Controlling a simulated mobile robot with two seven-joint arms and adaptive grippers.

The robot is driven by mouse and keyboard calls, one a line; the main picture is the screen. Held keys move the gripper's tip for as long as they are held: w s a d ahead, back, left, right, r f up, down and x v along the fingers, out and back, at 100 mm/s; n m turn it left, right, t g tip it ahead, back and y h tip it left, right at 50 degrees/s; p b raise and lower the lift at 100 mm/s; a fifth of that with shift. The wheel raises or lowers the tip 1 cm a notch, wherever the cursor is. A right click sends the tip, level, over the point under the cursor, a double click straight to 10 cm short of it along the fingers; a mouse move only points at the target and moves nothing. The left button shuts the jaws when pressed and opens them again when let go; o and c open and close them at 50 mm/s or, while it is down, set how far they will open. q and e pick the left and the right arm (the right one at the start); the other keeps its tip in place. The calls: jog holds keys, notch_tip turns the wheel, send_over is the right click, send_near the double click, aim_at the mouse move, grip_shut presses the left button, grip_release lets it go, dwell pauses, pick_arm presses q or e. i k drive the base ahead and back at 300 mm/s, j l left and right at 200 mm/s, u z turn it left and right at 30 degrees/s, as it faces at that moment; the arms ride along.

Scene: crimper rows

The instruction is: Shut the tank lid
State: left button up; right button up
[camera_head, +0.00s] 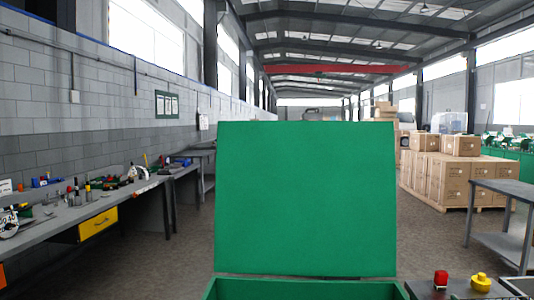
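The green tank lid (305,200) stands up, open, in the middle of the head view, its flat face toward me. Below it, the green tank (305,290) shows only its upper rim at the bottom edge of the picture. A thin gap or hinge line runs between lid and tank. Neither of my grippers is in view.
A grey surface (418,290) with a red knob (440,279) and a yellow knob (480,282) is right of the tank. A cluttered workbench (75,218) runs along the left wall. A grey table (503,190) and stacked cartons (440,180) stand at right.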

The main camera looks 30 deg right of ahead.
aim_at(315, 199)
jog(key=i+j+u, duration=0.45)
jog(key=j, duration=0.45)
jog(key=i+j+u, duration=0.45)
jog(key=i+j, duration=0.25)
jog(key=i+l+z, duration=0.1)
jog(key=i+z, duration=0.7)
jog(key=i+j+z, duration=0.2)
jog(key=i+z, duration=0.15)
jog(key=i+j+z, duration=0.25)
jog(key=i+z, duration=0.15)
jog(key=i+l+z, duration=0.1)
jog(key=i+z, duration=0.15)
jog(key=i, duration=0.6)
jog(key=i+j+z, duration=0.1)
jog(key=i+z, duration=0.2)
jog(key=i, duration=0.55)
jog(key=i+z, duration=0.45)
jog(key=i+j+z, duration=0.1)
jog(key=i+z, duration=0.4)
jog(key=i+j+z, duration=0.3)
jog(key=z, duration=0.15)
jog(key=i, duration=0.15)
